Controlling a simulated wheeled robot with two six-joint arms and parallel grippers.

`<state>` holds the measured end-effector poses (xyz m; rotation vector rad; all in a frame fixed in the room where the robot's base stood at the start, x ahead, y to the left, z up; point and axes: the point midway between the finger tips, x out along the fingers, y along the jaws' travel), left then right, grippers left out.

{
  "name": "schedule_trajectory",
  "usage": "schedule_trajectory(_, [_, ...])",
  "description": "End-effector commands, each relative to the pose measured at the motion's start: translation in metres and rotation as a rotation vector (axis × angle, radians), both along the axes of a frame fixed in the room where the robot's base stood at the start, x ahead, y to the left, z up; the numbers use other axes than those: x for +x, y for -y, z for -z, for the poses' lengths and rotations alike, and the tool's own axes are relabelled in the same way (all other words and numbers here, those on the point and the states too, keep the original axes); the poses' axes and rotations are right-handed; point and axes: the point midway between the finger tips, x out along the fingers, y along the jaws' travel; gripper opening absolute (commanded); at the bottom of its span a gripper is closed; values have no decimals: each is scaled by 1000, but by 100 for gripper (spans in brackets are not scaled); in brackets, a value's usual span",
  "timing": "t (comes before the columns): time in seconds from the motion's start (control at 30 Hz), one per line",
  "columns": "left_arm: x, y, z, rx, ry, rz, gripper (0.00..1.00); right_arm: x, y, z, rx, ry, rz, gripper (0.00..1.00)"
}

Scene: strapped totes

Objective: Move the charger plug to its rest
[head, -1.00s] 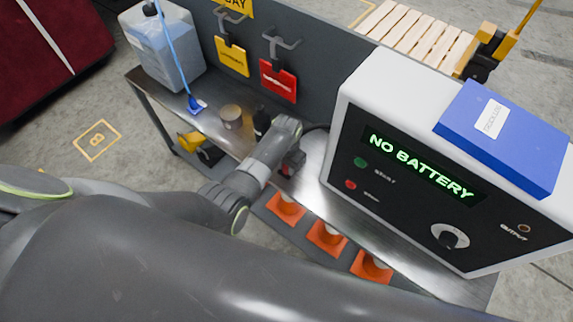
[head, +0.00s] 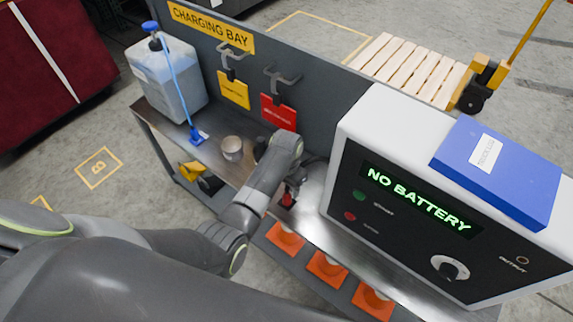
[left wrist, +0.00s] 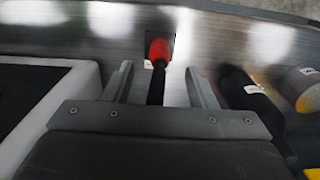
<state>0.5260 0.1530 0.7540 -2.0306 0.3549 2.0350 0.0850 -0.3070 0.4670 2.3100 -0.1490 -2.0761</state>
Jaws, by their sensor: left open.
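A red-tipped black piece that looks like the charger plug (left wrist: 158,50) shows in the left wrist view, between the fingers of my left gripper (left wrist: 160,85). Clear gaps show on both sides, and the gripper is open. A dark patch with a white label (left wrist: 148,64) is beside the red tip; I cannot tell if it is the rest. In the head view the red part (head: 288,198) shows on the metal bench below my left gripper (head: 289,188), whose fingers are hard to make out. My right gripper is not in view.
The white charger box (head: 375,110) reading "NO BATTERY" stands close at the right with a blue box (head: 500,170) on top. Hooks hold yellow and red tags behind.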

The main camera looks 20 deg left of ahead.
Motion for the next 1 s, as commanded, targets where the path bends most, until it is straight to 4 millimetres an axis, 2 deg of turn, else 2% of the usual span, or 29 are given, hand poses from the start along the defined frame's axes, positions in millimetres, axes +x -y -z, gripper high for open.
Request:
schedule_trajectory(0.03, [1, 0, -12, -2, 5, 0, 52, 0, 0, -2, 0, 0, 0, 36])
schedule_trajectory(0.3, [1, 1, -68, -2, 5, 1, 52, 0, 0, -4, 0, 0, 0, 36])
schedule_trajectory(0.5, [1, 1, -95, -1, 3, 1, 52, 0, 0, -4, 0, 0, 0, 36])
schedule_trajectory(0.67, [0, 0, -103, 0, 1, 1, 52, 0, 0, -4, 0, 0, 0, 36])
schedule_trajectory(1.0, [0, 0, -103, 0, 0, 1, 52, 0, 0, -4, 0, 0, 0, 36])
